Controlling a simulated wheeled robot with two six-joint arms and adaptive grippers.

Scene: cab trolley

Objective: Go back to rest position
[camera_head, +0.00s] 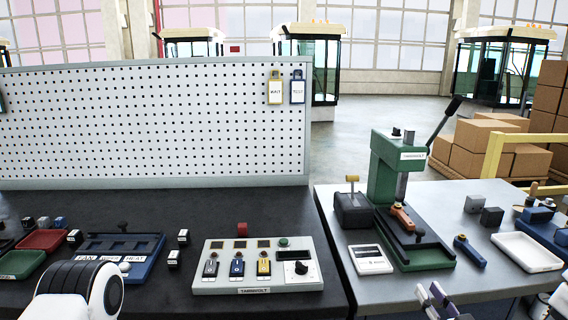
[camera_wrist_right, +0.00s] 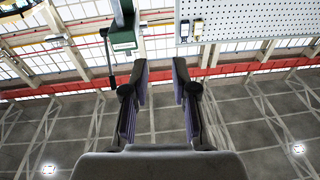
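My right gripper (camera_head: 438,296) shows at the bottom edge of the head view, in front of the right-hand table. In the right wrist view (camera_wrist_right: 158,72) its two fingers stand apart with nothing between them, so it is open and empty. Beyond the fingertips I see part of the green press and the pegboard. A white rounded part of my left arm shows at the bottom left of the head view. The left gripper itself is out of view.
A dark bench carries a control panel (camera_head: 258,287) and a blue tray (camera_head: 143,268). A perforated board (camera_head: 150,120) stands behind it. The right table holds a green press (camera_head: 385,165), a blue-handled tool (camera_head: 470,250) and a white tray (camera_head: 527,251). Cardboard boxes (camera_head: 480,140) stand behind.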

